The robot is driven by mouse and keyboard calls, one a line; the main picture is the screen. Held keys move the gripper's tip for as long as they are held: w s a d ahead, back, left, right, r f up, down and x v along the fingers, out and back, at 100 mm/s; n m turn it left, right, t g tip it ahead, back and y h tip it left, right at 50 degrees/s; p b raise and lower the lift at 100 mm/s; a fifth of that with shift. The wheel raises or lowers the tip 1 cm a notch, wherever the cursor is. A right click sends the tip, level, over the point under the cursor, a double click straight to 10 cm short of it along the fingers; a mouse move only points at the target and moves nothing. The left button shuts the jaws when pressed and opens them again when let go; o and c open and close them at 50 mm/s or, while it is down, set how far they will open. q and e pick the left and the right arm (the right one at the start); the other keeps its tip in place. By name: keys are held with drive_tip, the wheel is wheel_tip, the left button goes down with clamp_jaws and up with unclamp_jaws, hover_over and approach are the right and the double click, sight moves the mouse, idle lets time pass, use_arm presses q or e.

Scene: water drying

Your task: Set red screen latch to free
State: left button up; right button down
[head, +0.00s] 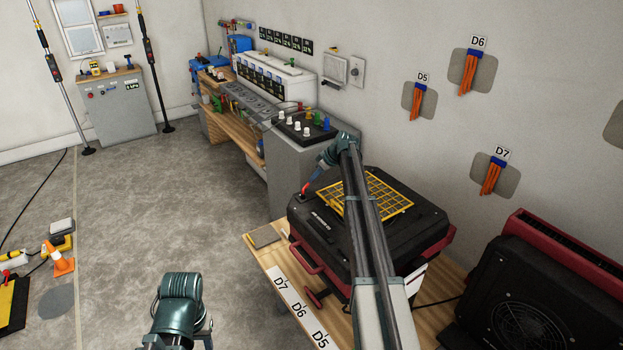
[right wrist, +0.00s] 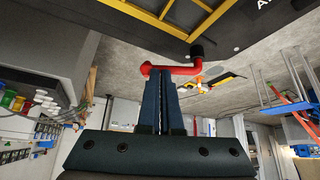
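The red screen latch (head: 305,187) is a small red lever at the left rear corner of the black and red machine's top. A yellow grid screen (head: 362,196) lies on that top. In the right wrist view the red latch (right wrist: 182,70) is a bent bar running from a black pivot knob (right wrist: 197,48) across the fingertips. My right gripper (head: 312,187) is at the latch; its two dark blue fingers (right wrist: 164,78) are close together, tips at or touching the bar. I see no clear grasp around the bar. My left gripper is out of view; only part of my left arm shows at the bottom.
The machine (head: 325,230) sits on a wooden table with D7, D6, D5 labels (head: 298,308) along its edge. A grey cabinet with coloured pegs (head: 300,126) stands behind it. A red and black blower (head: 540,300) is at right. The grey floor at left is mostly clear.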

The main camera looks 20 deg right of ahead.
idle(0.6)
drive_tip(key=shift+s+a, duration=0.55)
drive_tip(key=shift+a, duration=0.05)
